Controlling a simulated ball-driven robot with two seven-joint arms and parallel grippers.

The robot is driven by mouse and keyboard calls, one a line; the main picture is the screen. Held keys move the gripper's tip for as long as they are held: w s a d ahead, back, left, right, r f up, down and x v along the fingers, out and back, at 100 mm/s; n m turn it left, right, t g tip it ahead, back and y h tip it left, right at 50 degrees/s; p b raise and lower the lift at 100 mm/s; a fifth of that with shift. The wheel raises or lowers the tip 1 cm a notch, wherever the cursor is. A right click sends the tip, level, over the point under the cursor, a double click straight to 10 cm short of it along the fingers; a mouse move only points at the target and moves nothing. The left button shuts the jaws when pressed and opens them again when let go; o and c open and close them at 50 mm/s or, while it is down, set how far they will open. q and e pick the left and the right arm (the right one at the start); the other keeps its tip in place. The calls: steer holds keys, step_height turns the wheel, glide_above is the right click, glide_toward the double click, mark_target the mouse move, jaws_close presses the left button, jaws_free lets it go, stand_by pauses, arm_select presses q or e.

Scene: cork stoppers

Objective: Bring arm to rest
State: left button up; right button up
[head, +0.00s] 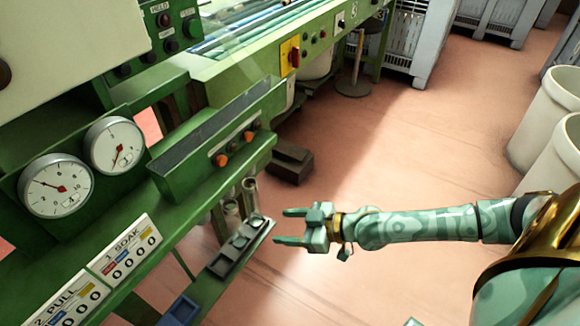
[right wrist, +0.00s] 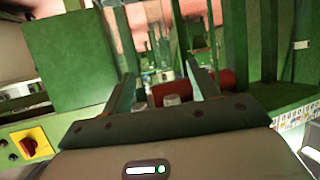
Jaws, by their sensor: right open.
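My right gripper (head: 281,226) reaches in from the right in the head view, with its two fingers apart and nothing between them that I can make out. Its fingertips are just right of a narrow dark tray (head: 224,262) on the green machine's front edge; I cannot tell whether they touch it. My right arm (head: 415,227) is stretched out to the left over the floor. In the right wrist view the fingers (right wrist: 162,80) are spread, with a red cylinder (right wrist: 222,78) beyond them. My left gripper is not in view.
The green machine (head: 205,140) with gauges (head: 57,186) and printed panels (head: 125,250) fills the left. Small glass tubes (head: 250,188) stand behind the tray. Pale bins (head: 548,120) stand at the right. The reddish floor (head: 420,150) between is open.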

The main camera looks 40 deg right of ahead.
stand_by(0.3)
